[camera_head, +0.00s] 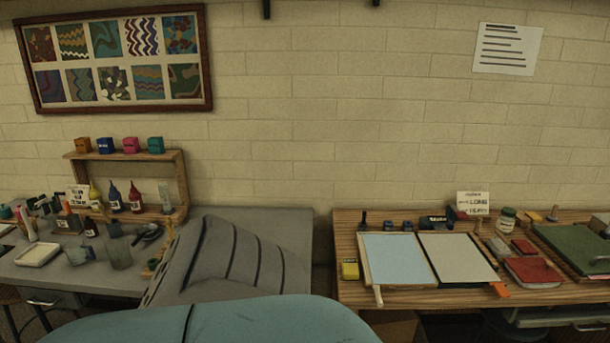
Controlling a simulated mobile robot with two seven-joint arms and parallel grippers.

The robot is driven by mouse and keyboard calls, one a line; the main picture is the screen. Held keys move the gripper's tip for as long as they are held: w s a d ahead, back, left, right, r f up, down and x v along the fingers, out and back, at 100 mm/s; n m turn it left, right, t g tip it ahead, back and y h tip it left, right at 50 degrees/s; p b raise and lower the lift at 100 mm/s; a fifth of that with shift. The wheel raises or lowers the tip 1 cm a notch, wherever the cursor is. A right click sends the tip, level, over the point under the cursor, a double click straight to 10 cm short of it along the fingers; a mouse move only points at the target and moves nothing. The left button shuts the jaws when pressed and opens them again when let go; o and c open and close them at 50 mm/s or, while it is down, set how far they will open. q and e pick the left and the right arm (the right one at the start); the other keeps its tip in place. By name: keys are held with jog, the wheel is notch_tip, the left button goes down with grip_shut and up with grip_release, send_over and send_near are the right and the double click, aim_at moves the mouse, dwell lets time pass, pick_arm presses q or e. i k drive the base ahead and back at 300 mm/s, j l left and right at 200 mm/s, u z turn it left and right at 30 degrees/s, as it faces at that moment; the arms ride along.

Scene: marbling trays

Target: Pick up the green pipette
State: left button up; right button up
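I cannot make out a green pipette for certain. The grey table (100,279) on the left holds a crowd of small tools and bottles, too small to tell apart fully. Among them are a yellow-green pointed bottle (95,193), a dark blue pointed bottle (116,197) and a red pointed bottle (135,197), standing by the wooden shelf (181,190). A small green-topped item (6,212) sits at the far left edge. Neither of my grippers is in view.
A wooden table (350,292) on the right holds a pale blue tray (397,258), a grey tray (455,257) and red blocks. A grey draped surface (230,255) lies between the tables. A rounded teal form (265,320) fills the bottom foreground.

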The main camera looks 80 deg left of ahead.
aim_at(52, 206)
jog(key=u, duration=3.65)
jog(key=i+u, duration=0.2)
jog(key=i, duration=0.35)
jog(key=i+l+u, duration=0.1)
jog(key=i+u, duration=0.15)
jog(key=i, duration=0.25)
